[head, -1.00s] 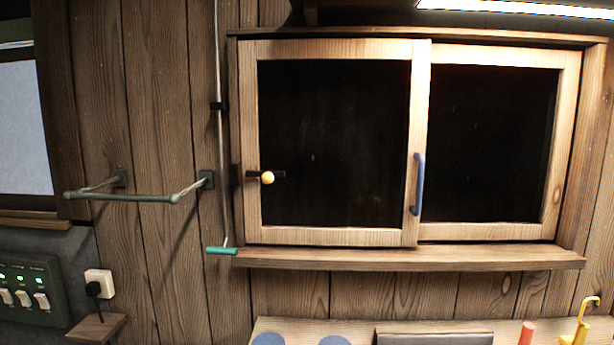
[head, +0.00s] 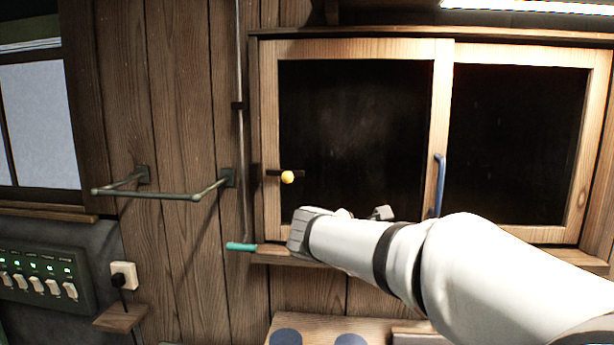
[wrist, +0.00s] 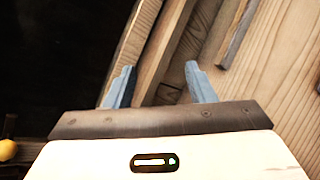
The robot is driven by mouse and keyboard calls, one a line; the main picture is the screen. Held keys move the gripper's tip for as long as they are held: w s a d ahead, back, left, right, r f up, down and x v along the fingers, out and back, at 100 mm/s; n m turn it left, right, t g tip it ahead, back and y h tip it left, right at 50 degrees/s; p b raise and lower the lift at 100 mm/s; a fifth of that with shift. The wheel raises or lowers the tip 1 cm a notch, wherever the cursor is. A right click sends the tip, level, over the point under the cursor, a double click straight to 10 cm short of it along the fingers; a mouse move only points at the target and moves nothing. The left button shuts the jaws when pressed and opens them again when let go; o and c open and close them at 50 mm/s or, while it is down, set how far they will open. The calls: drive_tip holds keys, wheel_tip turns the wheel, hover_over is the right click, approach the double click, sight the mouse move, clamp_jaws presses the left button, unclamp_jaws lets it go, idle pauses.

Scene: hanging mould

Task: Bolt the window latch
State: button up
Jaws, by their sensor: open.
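The window latch is a dark bar with a round yellow knob (head: 288,177) on the left stile of the left sash (head: 271,120). In the wrist view the yellow knob (wrist: 7,149) shows at the lower left edge, beside my gripper. My gripper (wrist: 155,80) is open, with its two blue fingers apart and nothing between them. In the head view my arm reaches in from the lower right to the sill, below and right of the knob; the fingertips are hidden there.
A blue vertical handle (head: 439,185) is on the middle stile. A green rail (head: 160,195) juts from the wall at left. A thin rod with a teal grip (head: 241,247) hangs beside the window. A switch panel (head: 40,275) is at lower left.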

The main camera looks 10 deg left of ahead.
drive_tip(key=w+a+r+n+t+y, duration=0.1)
drive_tip(key=w+a+r+n+t, duration=0.15)
drive_tip(key=a, duration=0.35)
drive_tip(key=w+a+r+n+t, duration=0.1)
drive_tip(key=a+r+n, duration=0.3)
drive_tip(key=a, duration=0.3)
drive_tip(key=n+t+y, duration=0.2)
drive_tip(key=n+t, duration=0.1)
drive_tip(key=n, duration=0.1)
approach(285, 179)
drive_tip(key=w, duration=0.3)
drive_tip(key=w+p, duration=0.1)
drive_tip(key=w, duration=0.2)
drive_tip(key=w+d+p, duration=0.1)
drive_tip(key=w, duration=0.3)
drive_tip(key=shift+d+p, duration=0.15)
drive_tip(key=shift+p, duration=0.25)
drive_tip(key=shift+r, duration=0.1)
drive_tip(key=shift+c, duration=0.2)
